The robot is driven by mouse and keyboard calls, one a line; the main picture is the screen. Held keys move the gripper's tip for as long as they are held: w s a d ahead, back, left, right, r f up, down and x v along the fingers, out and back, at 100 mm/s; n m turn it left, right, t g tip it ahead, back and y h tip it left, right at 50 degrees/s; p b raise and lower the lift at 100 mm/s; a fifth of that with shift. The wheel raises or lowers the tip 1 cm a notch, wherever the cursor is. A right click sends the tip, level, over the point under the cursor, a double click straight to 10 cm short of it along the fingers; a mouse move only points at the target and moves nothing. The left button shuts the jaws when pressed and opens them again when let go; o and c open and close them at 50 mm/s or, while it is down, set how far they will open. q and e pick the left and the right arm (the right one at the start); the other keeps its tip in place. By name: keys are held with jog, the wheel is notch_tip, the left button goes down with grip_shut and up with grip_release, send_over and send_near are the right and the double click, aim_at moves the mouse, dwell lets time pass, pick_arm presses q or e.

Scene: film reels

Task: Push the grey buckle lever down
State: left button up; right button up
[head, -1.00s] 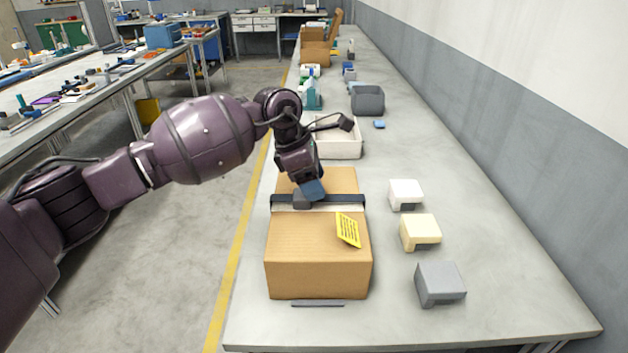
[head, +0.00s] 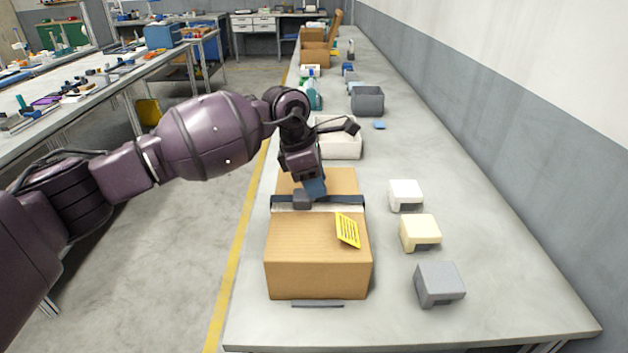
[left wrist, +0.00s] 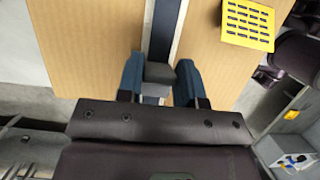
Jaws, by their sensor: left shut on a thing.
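A cardboard box (head: 317,258) stands on the long grey table with a dark strap (head: 340,201) across its top. The grey buckle lever (head: 302,199) sits on the strap, left of the middle. My left gripper (head: 314,188) reaches down to it, with blue fingers. In the left wrist view, the grey buckle lever (left wrist: 158,72) shows between the two fingers, and the strap (left wrist: 163,30) runs away beyond it. My left gripper is shut on the lever. The lever's lower part and its exact angle are hidden. My right gripper is out of view.
A yellow label (head: 347,230) is on the box top. White (head: 405,193), cream (head: 420,231) and grey (head: 439,282) blocks stand to the right. A white tray (head: 345,150) and a grey bin (head: 368,101) are behind.

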pick_arm(q)
jog(key=y, duration=0.1)
jog(key=d+y, duration=0.1)
jog(key=y, duration=0.1)
jog(key=shift+d+f+y+b, duration=0.15)
jog(key=shift+d+f+y, duration=0.1)
jog(key=shift+y, duration=0.55)
jog(key=shift+d+f+y+b, duration=0.1)
jog(key=shift+d+y+b, duration=0.1)
jog(key=shift+y, duration=0.6)
jog(key=o, duration=0.9)
